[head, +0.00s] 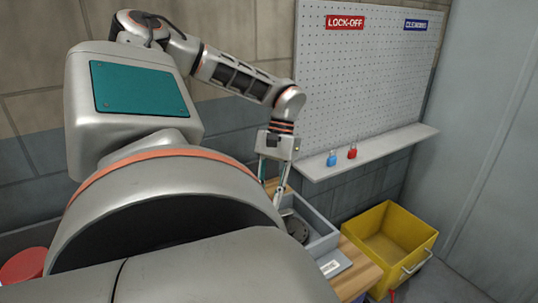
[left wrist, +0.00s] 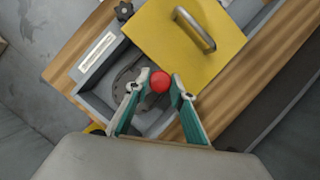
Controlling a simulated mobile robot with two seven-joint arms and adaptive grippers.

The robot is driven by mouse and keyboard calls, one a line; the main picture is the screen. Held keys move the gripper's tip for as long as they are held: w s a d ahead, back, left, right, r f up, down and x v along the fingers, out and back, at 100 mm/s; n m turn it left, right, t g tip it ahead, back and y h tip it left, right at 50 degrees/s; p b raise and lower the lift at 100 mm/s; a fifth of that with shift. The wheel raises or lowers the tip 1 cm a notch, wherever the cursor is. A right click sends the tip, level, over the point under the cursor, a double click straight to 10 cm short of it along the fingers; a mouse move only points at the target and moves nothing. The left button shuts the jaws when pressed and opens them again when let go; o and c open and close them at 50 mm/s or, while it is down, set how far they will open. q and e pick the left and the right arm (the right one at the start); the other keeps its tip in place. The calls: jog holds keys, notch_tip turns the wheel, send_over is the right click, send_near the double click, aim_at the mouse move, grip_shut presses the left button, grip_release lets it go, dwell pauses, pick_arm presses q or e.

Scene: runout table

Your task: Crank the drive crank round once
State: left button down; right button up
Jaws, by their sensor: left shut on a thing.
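The drive crank shows best in the left wrist view: a red ball knob (left wrist: 160,82) over a dark grey disc (left wrist: 126,78) inside a grey open box (left wrist: 82,82). My left gripper (left wrist: 160,86) has its two fingertips on either side of the red knob and is shut on it. In the head view my left gripper (head: 272,186) points down at the grey box (head: 322,232), where part of a dark disc (head: 297,228) shows. The knob is hidden there behind my own body. My right gripper is in neither view.
A yellow plate with a metal handle (left wrist: 190,45) lies close beside the knob. A wooden tabletop (head: 362,270) carries the box. A yellow crate (head: 391,240) stands to the right. A pegboard (head: 365,75) has a shelf with blue (head: 331,159) and red (head: 352,152) padlocks.

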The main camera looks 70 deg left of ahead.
pick_arm(q)
jog(key=shift+a, duration=0.1)
jog(key=c, duration=1.8)
grip_release()
jog(key=shift+o, duration=0.2)
